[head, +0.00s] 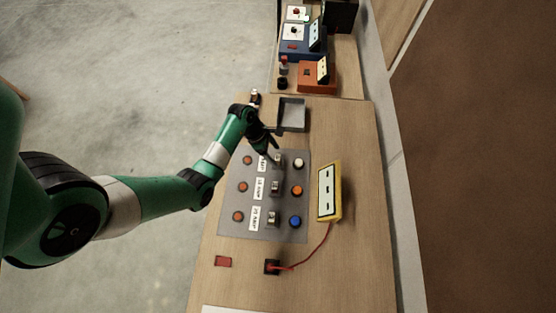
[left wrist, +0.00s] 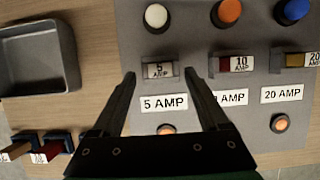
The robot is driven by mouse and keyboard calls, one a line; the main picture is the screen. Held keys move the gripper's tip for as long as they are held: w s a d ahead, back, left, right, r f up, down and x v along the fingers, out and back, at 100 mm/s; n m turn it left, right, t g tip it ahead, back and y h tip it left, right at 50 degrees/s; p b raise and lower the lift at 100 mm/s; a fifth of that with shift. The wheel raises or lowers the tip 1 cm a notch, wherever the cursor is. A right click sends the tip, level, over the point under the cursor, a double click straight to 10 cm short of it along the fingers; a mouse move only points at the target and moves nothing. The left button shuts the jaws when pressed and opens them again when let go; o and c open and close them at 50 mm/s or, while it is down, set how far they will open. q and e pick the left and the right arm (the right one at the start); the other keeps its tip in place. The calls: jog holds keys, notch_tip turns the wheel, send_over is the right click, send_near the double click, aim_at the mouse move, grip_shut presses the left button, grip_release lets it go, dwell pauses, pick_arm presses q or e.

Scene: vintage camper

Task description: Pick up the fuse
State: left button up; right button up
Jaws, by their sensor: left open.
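A 5 amp fuse (left wrist: 160,70) sits in the grey panel (left wrist: 190,120) above the "5 AMP" label. A 10 amp fuse (left wrist: 236,64) and a 20 amp fuse (left wrist: 302,60) sit in the same row to its right. My left gripper (left wrist: 160,74) is open and empty, with one fingertip on each side of the 5 amp fuse in the left wrist view. I cannot tell how far above the panel the tips are. In the head view the left gripper (head: 272,152) is at the panel's far end. At least two other fuses (left wrist: 50,150) show at lower left. The right gripper is not in view.
A grey tray (head: 292,115) lies beyond the panel. A yellow meter (head: 329,191) with a red cable stands right of it. White, orange and blue buttons (head: 296,191) line the panel's right side. Orange and blue devices (head: 316,77) stand farther back.

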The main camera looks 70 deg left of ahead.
pick_arm(q)
jog(key=shift+x, duration=1.25)
grip_shut()
jog(key=shift+r, duration=0.15)
jog(key=shift+r, duration=0.3)
notch_tip(320, 180, up, 2)
jog(key=shift+r+p, duration=0.2)
jog(key=shift+p, duration=0.1)
jog(key=s+d+r+p, duration=0.4)
jog(key=s+d+r, duration=0.5)
jog(key=s, duration=0.1)
jog(key=shift+s+r, duration=0.35)
jog(key=shift+r, duration=0.05)
